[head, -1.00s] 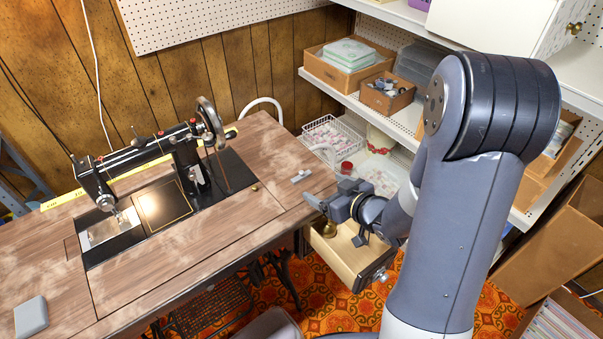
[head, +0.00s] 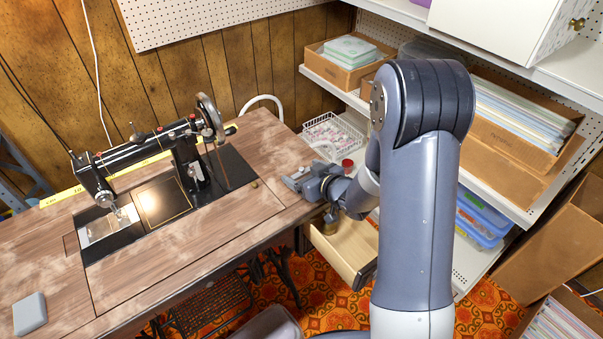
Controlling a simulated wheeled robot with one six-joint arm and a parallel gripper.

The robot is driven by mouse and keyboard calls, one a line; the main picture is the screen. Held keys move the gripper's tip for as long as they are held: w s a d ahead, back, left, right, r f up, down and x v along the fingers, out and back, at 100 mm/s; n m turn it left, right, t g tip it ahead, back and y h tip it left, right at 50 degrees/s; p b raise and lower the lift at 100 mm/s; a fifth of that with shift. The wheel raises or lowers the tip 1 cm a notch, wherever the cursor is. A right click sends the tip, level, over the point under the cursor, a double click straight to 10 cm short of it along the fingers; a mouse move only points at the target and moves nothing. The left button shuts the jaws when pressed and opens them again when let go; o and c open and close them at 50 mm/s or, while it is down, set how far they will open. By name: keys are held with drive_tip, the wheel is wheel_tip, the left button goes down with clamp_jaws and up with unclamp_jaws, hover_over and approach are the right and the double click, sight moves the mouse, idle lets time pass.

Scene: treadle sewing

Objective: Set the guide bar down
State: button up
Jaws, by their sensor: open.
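My gripper (head: 297,178) is open at the right end of the wooden sewing table (head: 258,135), low over its edge. The small light-grey piece that lay on this corner, which looks like the guide bar, is now at or behind my fingers. I cannot make it out from them, nor tell whether it touches them. The black sewing machine (head: 183,148) stands to the left on its dark bed plate.
An open wooden drawer (head: 352,240) juts out below my gripper. A white wire basket (head: 333,133) and a red small container (head: 347,164) are on the shelf beyond. A grey flat box (head: 30,314) lies at the table's front left.

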drive_tip(key=shift+c, duration=0.4)
drive_tip(key=c, duration=1.1)
drive_tip(key=shift+o, duration=0.2)
wheel_tip(320, 180, up, 10)
drive_tip(key=p, duration=0.3)
drive_tip(key=s+d+m+t+h+p, duration=0.25)
drive_tip(key=d+m+h+p, duration=0.4)
drive_tip(key=d+p, duration=0.35)
drive_tip(key=s+d+f+b, duration=0.1)
drive_tip(key=s+f, duration=0.4)
drive_tip(key=shift+s+d+f+h, duration=0.25)
drive_tip(key=shift+d+f+h, duration=0.05)
drive_tip(key=shift+h, duration=0.15)
